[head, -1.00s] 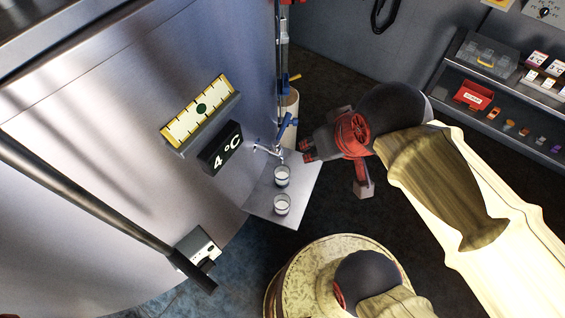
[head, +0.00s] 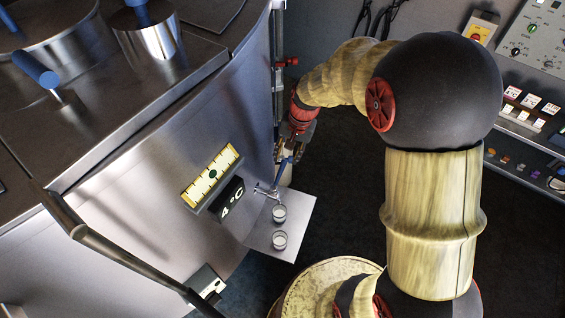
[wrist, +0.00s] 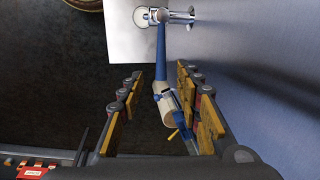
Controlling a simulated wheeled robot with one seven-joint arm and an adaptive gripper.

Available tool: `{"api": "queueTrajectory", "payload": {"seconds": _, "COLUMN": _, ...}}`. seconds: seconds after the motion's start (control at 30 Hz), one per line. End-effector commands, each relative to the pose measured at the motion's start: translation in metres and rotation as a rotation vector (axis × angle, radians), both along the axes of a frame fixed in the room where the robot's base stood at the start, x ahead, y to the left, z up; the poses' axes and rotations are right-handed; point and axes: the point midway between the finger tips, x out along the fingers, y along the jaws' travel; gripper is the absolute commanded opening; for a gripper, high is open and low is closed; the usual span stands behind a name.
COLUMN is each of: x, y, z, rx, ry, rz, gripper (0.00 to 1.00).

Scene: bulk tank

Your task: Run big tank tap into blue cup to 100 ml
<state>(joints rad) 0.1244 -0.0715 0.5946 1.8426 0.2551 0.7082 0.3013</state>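The big tank (head: 150,190) is a large steel vessel on the left. Its small chrome tap (head: 265,190) has a long blue lever (head: 290,163); in the wrist view, the lever (wrist: 161,48) extends from the tap (wrist: 183,16) towards my gripper. In the head view my gripper (head: 290,148) is at the lever's top.
Shelves (head: 520,120) stand at the right.

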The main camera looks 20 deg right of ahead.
Motion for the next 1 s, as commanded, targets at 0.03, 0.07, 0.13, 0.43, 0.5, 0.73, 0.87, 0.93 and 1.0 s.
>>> {"api": "queueTrajectory", "payload": {"seconds": 0.03, "x": 0.003, "y": 0.001, "z": 0.001, "rx": 0.004, "ry": -0.006, "rz": -0.027, "gripper": 0.35}}
{"api": "queueTrajectory", "payload": {"seconds": 0.07, "x": 0.003, "y": 0.001, "z": 0.000, "rx": 0.004, "ry": -0.007, "rz": -0.036, "gripper": 0.35}}
{"api": "queueTrajectory", "payload": {"seconds": 0.13, "x": 0.003, "y": 0.001, "z": -0.003, "rx": 0.005, "ry": -0.006, "rz": -0.047, "gripper": 0.35}}
{"api": "queueTrajectory", "payload": {"seconds": 0.43, "x": 0.008, "y": 0.007, "z": -0.044, "rx": 0.004, "ry": -0.005, "rz": -0.046, "gripper": 0.35}}
{"api": "queueTrajectory", "payload": {"seconds": 0.5, "x": 0.009, "y": 0.009, "z": -0.054, "rx": 0.004, "ry": -0.006, "rz": -0.047, "gripper": 0.35}}
{"api": "queueTrajectory", "payload": {"seconds": 0.73, "x": 0.011, "y": 0.012, "z": -0.072, "rx": 0.003, "ry": -0.008, "rz": -0.045, "gripper": 0.35}}
{"api": "queueTrajectory", "payload": {"seconds": 0.87, "x": 0.012, "y": 0.012, "z": -0.074, "rx": 0.003, "ry": -0.008, "rz": -0.045, "gripper": 0.35}}
{"api": "queueTrajectory", "payload": {"seconds": 0.93, "x": 0.012, "y": 0.012, "z": -0.074, "rx": 0.003, "ry": -0.008, "rz": -0.045, "gripper": 0.35}}
{"api": "queueTrajectory", "payload": {"seconds": 1.0, "x": 0.012, "y": 0.012, "z": -0.074, "rx": 0.003, "ry": -0.008, "rz": -0.045, "gripper": 0.35}}
